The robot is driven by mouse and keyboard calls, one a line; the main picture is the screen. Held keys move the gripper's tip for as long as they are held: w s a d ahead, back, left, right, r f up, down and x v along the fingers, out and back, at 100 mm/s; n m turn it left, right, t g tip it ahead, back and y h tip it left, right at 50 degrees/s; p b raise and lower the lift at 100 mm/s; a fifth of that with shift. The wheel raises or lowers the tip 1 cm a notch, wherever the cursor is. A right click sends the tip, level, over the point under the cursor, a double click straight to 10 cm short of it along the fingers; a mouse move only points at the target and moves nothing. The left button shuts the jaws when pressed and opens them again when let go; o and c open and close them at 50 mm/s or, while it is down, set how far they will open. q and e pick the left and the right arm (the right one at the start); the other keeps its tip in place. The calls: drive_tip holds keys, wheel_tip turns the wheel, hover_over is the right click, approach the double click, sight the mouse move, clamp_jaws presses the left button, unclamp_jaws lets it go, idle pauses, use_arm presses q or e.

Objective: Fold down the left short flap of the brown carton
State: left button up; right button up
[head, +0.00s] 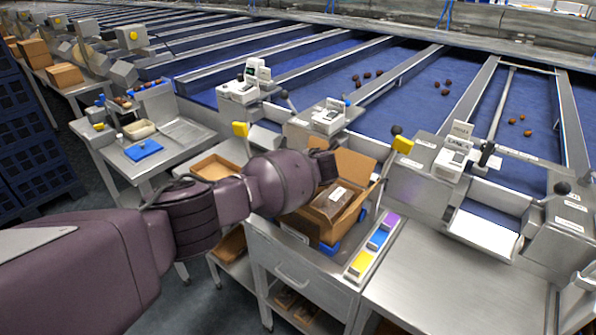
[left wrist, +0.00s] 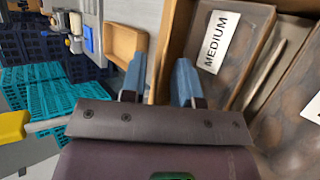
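The open brown carton (head: 347,222) stands on the steel bench. A flap (head: 352,164) at its back stands up, and another stands at its right. Inside lies a brown pack (head: 331,204) with a white label; in the left wrist view the pack (left wrist: 228,62) reads MEDIUM. My left gripper (left wrist: 160,75) is over the carton's left edge, its two blue fingers apart. A brown carton panel (left wrist: 172,50) shows between the fingers; I cannot tell whether they touch it. In the head view my arm hides the carton's left side. My right gripper is out of view.
Purple, blue and yellow blocks (head: 379,240) lie in a strip right of the carton. A shallow brown tray (head: 214,168) is to its left. A scale (head: 328,117) stands behind it. The bench at front right (head: 440,275) is clear.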

use_arm(q)
drive_tip(key=shift+c, duration=0.4)
clamp_jaws()
drive_tip(key=shift+s+d+f+t+y+b, duration=0.15)
drive_tip(key=shift+d+f+t+y+b, duration=0.05)
drive_tip(key=shift+f+t+y+b, duration=0.2)
drive_tip(key=shift+r, duration=0.1)
drive_tip(key=shift+o, duration=0.4)
unclamp_jaws()
